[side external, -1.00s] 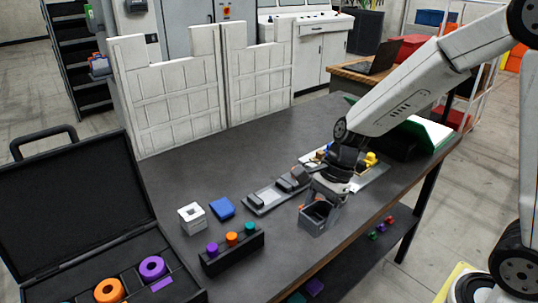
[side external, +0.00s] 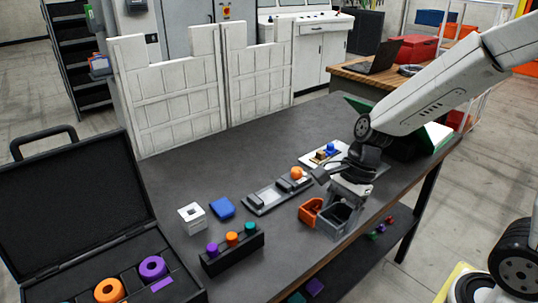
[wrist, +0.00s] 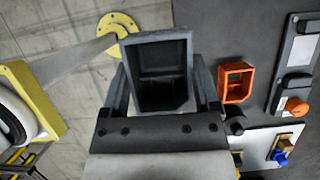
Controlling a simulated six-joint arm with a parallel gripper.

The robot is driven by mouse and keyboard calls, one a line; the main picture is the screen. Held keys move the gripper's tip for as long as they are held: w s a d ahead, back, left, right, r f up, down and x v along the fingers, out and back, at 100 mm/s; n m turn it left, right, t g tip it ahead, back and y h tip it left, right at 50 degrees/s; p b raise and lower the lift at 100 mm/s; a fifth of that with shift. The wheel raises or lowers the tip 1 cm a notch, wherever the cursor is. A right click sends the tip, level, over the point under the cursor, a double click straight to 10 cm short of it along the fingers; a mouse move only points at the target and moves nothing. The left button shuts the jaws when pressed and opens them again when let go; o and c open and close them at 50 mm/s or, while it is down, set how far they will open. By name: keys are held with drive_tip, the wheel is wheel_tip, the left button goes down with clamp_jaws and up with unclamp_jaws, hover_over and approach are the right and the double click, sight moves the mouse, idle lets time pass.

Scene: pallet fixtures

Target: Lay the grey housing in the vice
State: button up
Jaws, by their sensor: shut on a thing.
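The grey housing (side external: 333,221), an open-topped box, is held in my gripper (side external: 346,204) near the front edge of the table. In the wrist view the housing (wrist: 184,75) sits between the two fingers of my gripper (wrist: 161,95), its open cavity facing the camera. The vice (side external: 263,201) is a long grey base with raised blocks and an orange round knob (side external: 297,173) at its right end. It lies left of and behind my gripper, apart from the housing. Part of the vice (wrist: 300,47) shows at the right of the wrist view. Nothing visible lies between its blocks.
An orange housing (side external: 310,211) stands between my gripper and the vice; it also shows in the wrist view (wrist: 236,82). A white plate (side external: 312,160) with small coloured parts is behind. A blue block (side external: 222,207), white block (side external: 191,217) and black peg holder (side external: 230,254) stand left.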

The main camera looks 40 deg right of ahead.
drive_tip(key=shift+w, duration=0.15)
drive_tip(key=w+d+f, duration=0.1)
drive_tip(key=w+d, duration=0.1)
drive_tip(key=w, duration=1.1)
drive_tip(key=w+d+f, duration=0.1)
drive_tip(key=w+d, duration=0.2)
drive_tip(key=w, duration=1.1)
drive_tip(key=shift+d+f, duration=0.2)
drive_tip(key=shift+f, duration=0.2)
drive_tip(key=shift+f, duration=0.15)
drive_tip(key=shift+f, duration=2.85)
drive_tip(key=shift+f, duration=1.55)
drive_tip(key=o, duration=1.1)
